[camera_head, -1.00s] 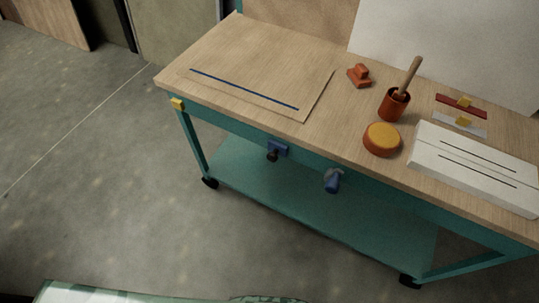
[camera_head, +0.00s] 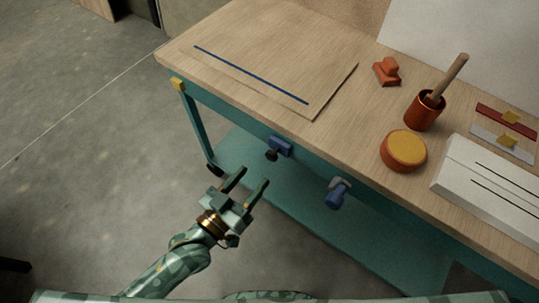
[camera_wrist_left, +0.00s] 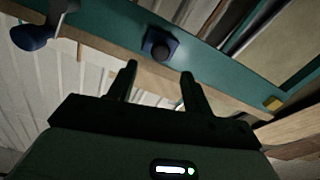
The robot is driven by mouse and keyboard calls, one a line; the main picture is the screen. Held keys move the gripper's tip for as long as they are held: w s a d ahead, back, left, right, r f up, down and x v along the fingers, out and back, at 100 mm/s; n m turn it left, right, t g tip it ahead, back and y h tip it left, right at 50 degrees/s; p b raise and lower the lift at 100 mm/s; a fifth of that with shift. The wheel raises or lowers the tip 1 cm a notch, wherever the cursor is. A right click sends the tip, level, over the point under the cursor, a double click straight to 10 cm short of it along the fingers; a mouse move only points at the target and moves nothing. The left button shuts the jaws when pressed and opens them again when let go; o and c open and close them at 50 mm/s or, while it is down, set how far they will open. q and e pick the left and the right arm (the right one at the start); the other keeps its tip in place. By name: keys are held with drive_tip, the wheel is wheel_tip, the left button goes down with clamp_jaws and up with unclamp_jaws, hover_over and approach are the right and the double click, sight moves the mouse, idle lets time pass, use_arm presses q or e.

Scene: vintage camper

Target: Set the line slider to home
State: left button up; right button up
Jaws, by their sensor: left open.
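No part is labelled as the line slider. A blue-handled fitting (camera_head: 337,194) hangs further right on that rail. My left gripper (camera_head: 254,177) is open and empty, in front of the bench and apart from the blue block. My right gripper is out of view.
The wooden bench top (camera_head: 215,28) carries a flat board with a dark blue line (camera_head: 250,75), an orange block (camera_head: 386,72), a red cup with a stick (camera_head: 424,111), a round orange-yellow pot (camera_head: 403,151) and a white slotted box (camera_head: 490,190). A yellow piece (camera_head: 177,84) marks the left corner.

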sight(268, 157)
use_arm(q)
drive_tip(key=b+x, duration=0.1)
drive_tip(key=x, duration=0.6)
drive_tip(key=shift+f+b, duration=0.15)
drive_tip(key=shift+b, duration=0.25)
drive_tip(key=shift+w+d, duration=0.35)
drive_tip(key=shift+w, duration=0.2)
clamp_jaws()
drive_tip(key=shift+a, duration=0.1)
